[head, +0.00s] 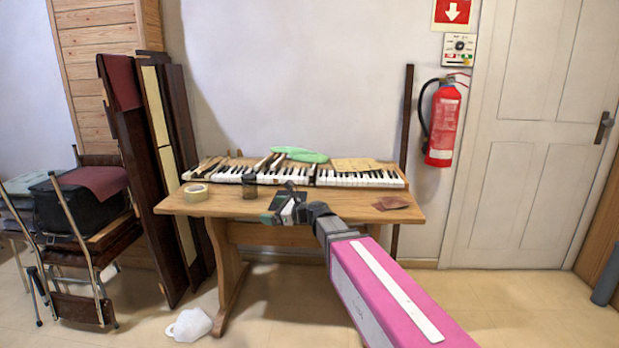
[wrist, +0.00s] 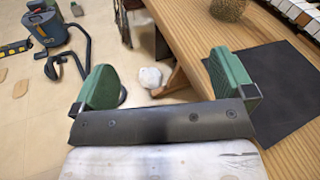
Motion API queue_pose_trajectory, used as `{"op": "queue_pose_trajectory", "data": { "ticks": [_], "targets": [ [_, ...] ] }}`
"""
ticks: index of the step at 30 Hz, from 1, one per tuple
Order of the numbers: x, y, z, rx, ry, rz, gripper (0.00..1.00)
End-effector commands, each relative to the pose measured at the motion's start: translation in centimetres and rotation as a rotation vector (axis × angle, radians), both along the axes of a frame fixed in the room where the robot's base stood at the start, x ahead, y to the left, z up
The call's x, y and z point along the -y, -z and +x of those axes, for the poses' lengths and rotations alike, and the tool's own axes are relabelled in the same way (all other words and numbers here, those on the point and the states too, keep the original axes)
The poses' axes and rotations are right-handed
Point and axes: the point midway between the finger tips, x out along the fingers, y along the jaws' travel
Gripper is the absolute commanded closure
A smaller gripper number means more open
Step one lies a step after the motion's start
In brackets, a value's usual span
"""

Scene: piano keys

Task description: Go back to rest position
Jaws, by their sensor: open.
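My gripper (head: 284,208) is at the end of my outstretched pink arm, over the front part of the wooden table (head: 240,206). In the wrist view my gripper (wrist: 166,82) shows two green fingers set wide apart with nothing between them. The piano keys (head: 360,179) lie in a row along the back of the table. Some white and black keys (wrist: 300,14) show at the top right of the wrist view. A black sheet (wrist: 275,85) lies on the table beside the right finger; my gripper partly covers it in the head view.
Chairs (head: 80,240) and boards (head: 150,170) stand left. A white bag (head: 189,325) and a vacuum cleaner (wrist: 48,30) are on the floor.

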Motion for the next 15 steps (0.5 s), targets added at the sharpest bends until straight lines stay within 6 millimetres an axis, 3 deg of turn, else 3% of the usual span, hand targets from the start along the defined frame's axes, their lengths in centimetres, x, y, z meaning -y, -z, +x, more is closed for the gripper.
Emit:
{"op": "queue_pose_trajectory", "data": {
  "ticks": [10,15],
  "targets": [
    [4.9,7.3,-2.9,0.239,-0.133,-0.409,0.00],
    [10.4,13.4,-5.9,0.416,-0.328,-0.752,0.00]
  ]
}}
